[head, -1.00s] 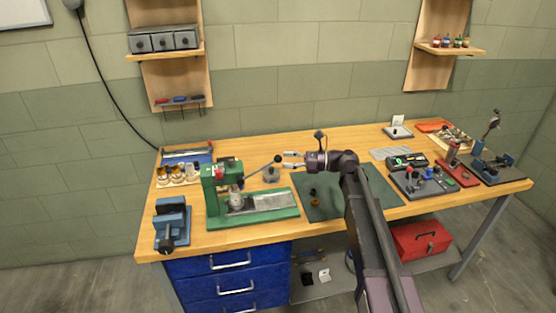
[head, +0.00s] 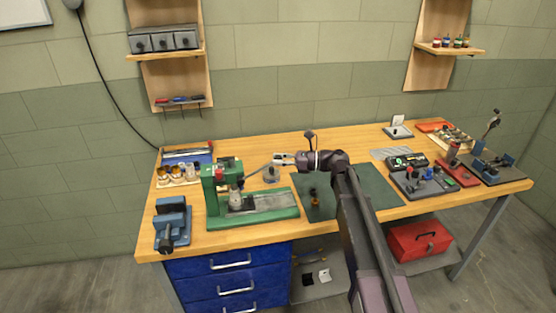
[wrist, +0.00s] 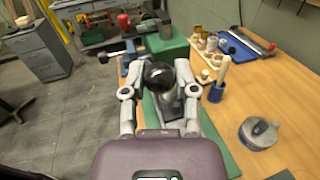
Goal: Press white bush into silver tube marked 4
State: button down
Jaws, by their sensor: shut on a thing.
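The green arbor press (head: 212,200) stands on the left half of the bench. Its lever (head: 255,167) reaches up and right to a dark ball knob (wrist: 160,75). My gripper (head: 279,159) is shut on this knob; in the wrist view a finger lies on each side of it. A silver tube-like piece (head: 235,197) stands upright below the press head. The mark 4 cannot be read, and I cannot make out the white bush or its seating there. In the wrist view the knob and fingers hide the piece's place.
A rack with small parts (head: 178,175) and a blue vise (head: 172,222) are at the left. A dark green mat (head: 320,208) lies right of the press. Fixtures (head: 425,183) fill the right side.

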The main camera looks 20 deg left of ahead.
jog(key=shift+d+f+b, duration=0.15)
jog(key=shift+f+b, duration=0.25)
jog(key=shift+c, duration=1.9)
grip_release()
jog(key=shift+d, duration=0.1)
jog(key=v, duration=1.2)
